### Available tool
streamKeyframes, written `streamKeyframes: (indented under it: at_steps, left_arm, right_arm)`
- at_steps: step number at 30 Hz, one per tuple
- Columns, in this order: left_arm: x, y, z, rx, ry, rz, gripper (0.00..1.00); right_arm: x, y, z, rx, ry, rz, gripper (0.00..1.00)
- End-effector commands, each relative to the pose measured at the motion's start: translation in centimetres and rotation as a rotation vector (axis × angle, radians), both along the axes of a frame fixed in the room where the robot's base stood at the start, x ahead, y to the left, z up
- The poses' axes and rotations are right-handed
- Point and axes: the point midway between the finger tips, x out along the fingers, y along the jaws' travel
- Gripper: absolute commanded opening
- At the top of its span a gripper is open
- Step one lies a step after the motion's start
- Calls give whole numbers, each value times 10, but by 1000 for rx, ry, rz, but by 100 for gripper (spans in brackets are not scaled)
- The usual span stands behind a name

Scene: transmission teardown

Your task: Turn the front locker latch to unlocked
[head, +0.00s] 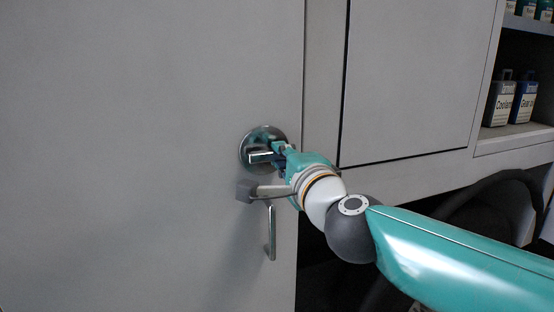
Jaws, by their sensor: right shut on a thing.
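The front locker latch (260,156) is a bright metal bar on a round metal plate (245,143) set in the grey locker door (150,130). The bar lies close to level in the picture. My right gripper (275,152) comes in from the right and is shut on the latch bar. Its fingers hide part of the plate and the right end of the bar. Whether the latch is locked or unlocked cannot be told from its look. My left gripper is not in view.
A vertical metal door handle (271,233) sits just below the latch. Grey cabinet panels (405,80) stand to the right. A shelf at the upper right holds labelled containers (500,103). A dark curved hose-like thing (480,195) is behind my right arm.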

Motion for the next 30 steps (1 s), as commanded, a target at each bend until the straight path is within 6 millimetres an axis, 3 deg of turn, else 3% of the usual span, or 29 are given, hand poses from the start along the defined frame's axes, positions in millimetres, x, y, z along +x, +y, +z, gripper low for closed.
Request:
streamKeyframes:
  at_steps: [1, 9, 10, 15, 25, 30]
  left_arm:
    - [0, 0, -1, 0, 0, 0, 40]
    - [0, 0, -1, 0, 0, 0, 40]
    - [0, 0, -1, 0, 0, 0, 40]
    - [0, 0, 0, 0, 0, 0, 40]
    - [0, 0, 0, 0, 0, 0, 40]
    - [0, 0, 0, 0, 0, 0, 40]
  right_arm:
    - [0, 4, -7, -1, 14, 9, 0]
    - [0, 4, -7, 0, 15, 9, 0]
    - [0, 4, -7, 0, 15, 9, 20]
    - [0, 3, -6, 0, 12, 7, 44]
    - [-2, 0, -2, 2, 5, 2, 44]
    - [-18, -5, -1, 2, 5, 4, 44]
